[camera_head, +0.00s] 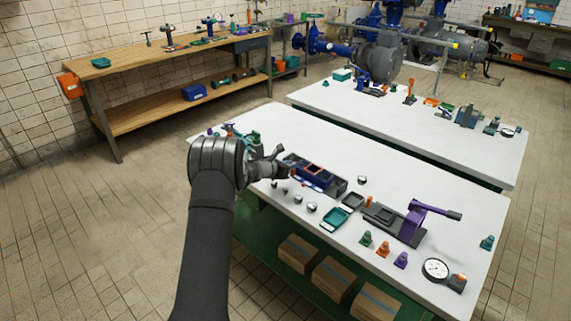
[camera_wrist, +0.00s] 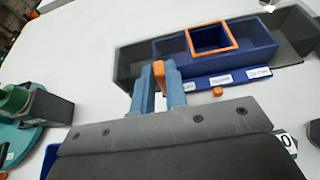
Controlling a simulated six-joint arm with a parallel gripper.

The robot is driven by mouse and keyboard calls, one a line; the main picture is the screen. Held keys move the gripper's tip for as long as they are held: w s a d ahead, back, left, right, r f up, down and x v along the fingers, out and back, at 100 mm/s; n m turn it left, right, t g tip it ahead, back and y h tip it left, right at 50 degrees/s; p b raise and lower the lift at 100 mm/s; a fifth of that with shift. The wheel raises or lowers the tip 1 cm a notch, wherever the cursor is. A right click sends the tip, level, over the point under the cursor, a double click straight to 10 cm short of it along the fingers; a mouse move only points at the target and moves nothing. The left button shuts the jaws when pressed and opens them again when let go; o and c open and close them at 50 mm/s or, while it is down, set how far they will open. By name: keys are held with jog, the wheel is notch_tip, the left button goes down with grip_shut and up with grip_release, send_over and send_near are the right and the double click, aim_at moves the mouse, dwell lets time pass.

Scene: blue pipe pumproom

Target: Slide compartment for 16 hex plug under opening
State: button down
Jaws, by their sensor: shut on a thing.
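A long dark grey housing (camera_wrist: 135,62) holds a blue compartment box (camera_wrist: 255,57). An orange-rimmed square opening (camera_wrist: 213,38) sits over part of the blue box. In the head view the blue box (camera_head: 318,182) lies near the table's middle, with the orange rim (camera_head: 311,168) on top. A blue front strip carries small white labels (camera_wrist: 221,80), too blurred to read surely, and a small orange piece (camera_wrist: 218,91) sits below them. My gripper (camera_wrist: 159,85) is shut on an orange tab (camera_wrist: 159,70) at the box's near left side; it also shows in the head view (camera_head: 277,161).
Shiny round metal pieces (camera_head: 312,207) lie before the box. A teal tray (camera_head: 337,218), a purple-handled tool (camera_head: 412,220), and a dial gauge (camera_head: 435,269) stand to the right. A green and grey object (camera_wrist: 45,105) is at the wrist view's left. White tabletop (camera_wrist: 75,35) is clear behind it.

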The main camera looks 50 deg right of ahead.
jog(key=c, duration=1.4)
grip_release()
jog(key=shift+c, duration=0.2)
jog(key=shift+a, duration=0.1)
jog(key=v, duration=1.7)
jog(key=x, duration=1.7)
jog(key=shift+d, duration=0.2)
jog(key=shift+w+a, duration=0.1)
jog(key=shift+w, duration=0.4)
